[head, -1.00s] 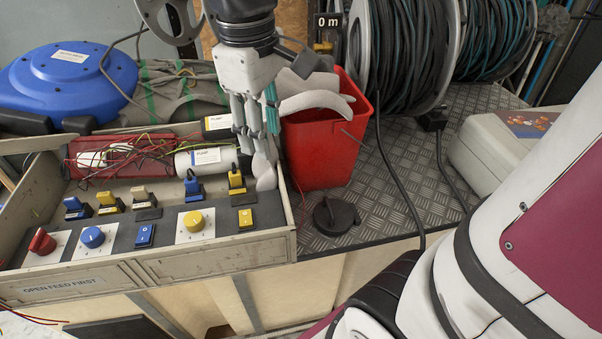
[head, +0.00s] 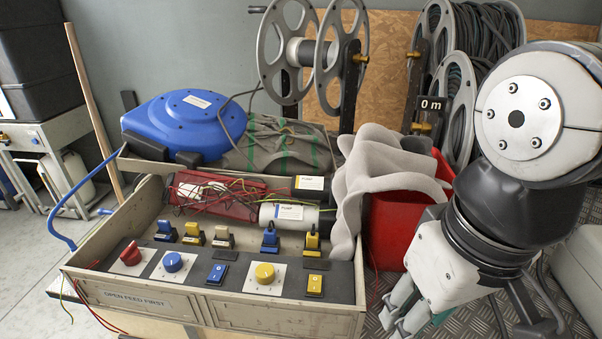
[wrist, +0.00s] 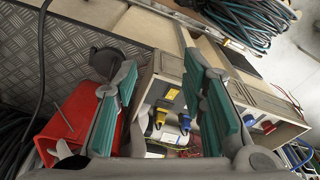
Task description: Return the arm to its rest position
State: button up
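My arm is folded in at the right of the head view. My gripper (head: 408,312) points down in front of the red bucket, to the right of the control panel. In the wrist view my gripper (wrist: 158,65) shows two fingers with teal pads set wide apart, with nothing held between them. The control panel (head: 225,295) has several switches and knobs and a label reading "OPEN FEED FIRST". A grey cloth (head: 375,185) hangs over the panel's right end and the red bucket (head: 395,225). My arm hides part of the bucket.
A blue hose reel (head: 180,125) stands behind the panel at left. Open metal reels (head: 335,60) and wound hose reels (head: 490,30) stand along the back. In the wrist view, the red bucket (wrist: 85,118) and a black round piece (wrist: 105,62) are close to the left finger.

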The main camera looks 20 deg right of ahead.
notch_tip(320, 180, up, 15)
jog(key=t+p, duration=0.2)
jog(key=p, duration=1.1)
jog(key=shift+d+t, duration=0.15)
jog(key=shift+t, duration=0.15)
jog(key=shift+f, duration=0.1)
dwell(0.6)
